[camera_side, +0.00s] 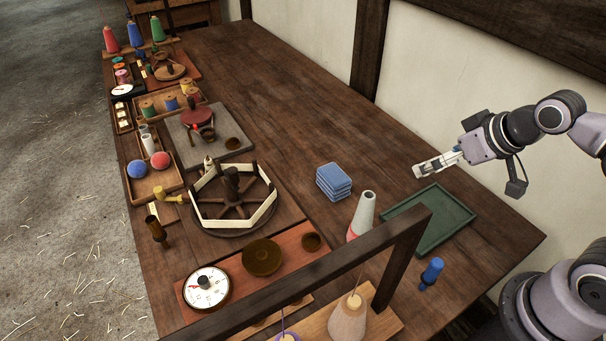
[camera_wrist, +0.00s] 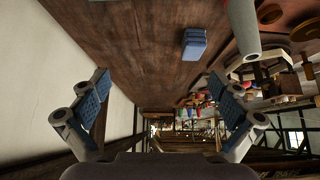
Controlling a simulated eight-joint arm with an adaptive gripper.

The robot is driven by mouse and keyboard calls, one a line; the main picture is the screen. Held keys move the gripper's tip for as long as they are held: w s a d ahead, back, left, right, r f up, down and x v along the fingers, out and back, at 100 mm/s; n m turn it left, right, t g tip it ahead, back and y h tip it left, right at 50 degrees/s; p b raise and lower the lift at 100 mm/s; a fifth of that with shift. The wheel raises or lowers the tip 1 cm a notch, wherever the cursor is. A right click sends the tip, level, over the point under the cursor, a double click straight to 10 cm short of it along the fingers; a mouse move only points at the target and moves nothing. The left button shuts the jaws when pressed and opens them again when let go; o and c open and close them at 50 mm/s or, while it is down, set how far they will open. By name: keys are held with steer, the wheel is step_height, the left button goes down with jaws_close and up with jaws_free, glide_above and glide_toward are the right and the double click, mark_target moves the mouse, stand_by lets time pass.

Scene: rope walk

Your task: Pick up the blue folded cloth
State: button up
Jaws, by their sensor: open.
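The blue folded cloth (camera_side: 334,182) lies as a small layered stack on the wooden table, left of the green tray. It also shows in the wrist view (camera_wrist: 194,43), above the middle and right of centre. My gripper (camera_side: 418,171) is in the air to the right of the cloth, apart from it, near the green tray's far side. In the wrist view my gripper (camera_wrist: 160,100) has its two blue-padded fingers spread wide with nothing between them.
A green tray (camera_side: 462,207) lies on the table at right. A grey-white cone (camera_side: 366,206) stands close to the cloth, between it and a dark wooden frame (camera_side: 395,236). A winding wheel (camera_side: 270,212) is at left. The table behind the cloth is clear.

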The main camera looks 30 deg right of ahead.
steer(key=n+g, duration=0.7)
steer(key=n, duration=1.1)
glide_above(334, 173)
steer(key=f, duration=0.4)
steer(key=d+f, duration=0.1)
steer(key=f, duration=0.1)
steer(key=shift+s+f, duration=0.2)
steer(key=shift+s, duration=0.05)
steer(key=shift+w+a+f, duration=0.15)
steer(key=shift+f, duration=0.45)
step_height(334, 173, down, 5)
steer(key=shift+r, duration=0.1)
steer(key=shift+a+f, duration=0.2)
steer(key=shift+f, duration=1.15)
steer(key=shift+a+f, duration=0.15)
steer(key=shift+f, duration=1.2)
steer(key=c, duration=1.1)
